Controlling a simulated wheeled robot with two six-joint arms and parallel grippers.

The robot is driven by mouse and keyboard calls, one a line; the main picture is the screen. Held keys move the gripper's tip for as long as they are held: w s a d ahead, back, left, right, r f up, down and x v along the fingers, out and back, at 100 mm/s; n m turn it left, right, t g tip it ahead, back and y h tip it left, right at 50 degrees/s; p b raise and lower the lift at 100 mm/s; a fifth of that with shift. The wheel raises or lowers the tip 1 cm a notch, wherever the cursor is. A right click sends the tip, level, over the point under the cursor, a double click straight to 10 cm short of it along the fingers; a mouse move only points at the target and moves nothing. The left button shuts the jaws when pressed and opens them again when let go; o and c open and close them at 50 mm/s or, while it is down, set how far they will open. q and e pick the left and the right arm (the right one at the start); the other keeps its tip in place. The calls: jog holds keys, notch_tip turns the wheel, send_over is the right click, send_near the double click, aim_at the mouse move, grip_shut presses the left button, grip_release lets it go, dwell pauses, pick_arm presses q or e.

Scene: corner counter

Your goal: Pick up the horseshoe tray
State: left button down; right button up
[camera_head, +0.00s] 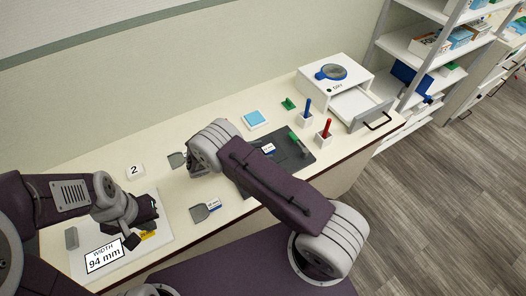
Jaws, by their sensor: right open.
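I cannot single out the horseshoe tray for certain. A flat grey piece (199,213) with a small label lies at the counter's front edge, and a similar grey piece (176,160) lies further back, left of my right wrist. My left gripper (142,222) is over the white board at the left, its fingertips apart, near a yellow label (149,234). My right gripper (196,167) is at the end of the arm reaching across the counter; its wrist hides most of it. I see nothing held in it.
A dark mat (300,155) lies partly under my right forearm. A "2" card (135,171) and a "WIDTH 94 mm" sign (104,256) are left.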

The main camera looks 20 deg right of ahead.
jog(key=c, duration=1.2)
grip_shut()
jog(key=shift+r, duration=0.15)
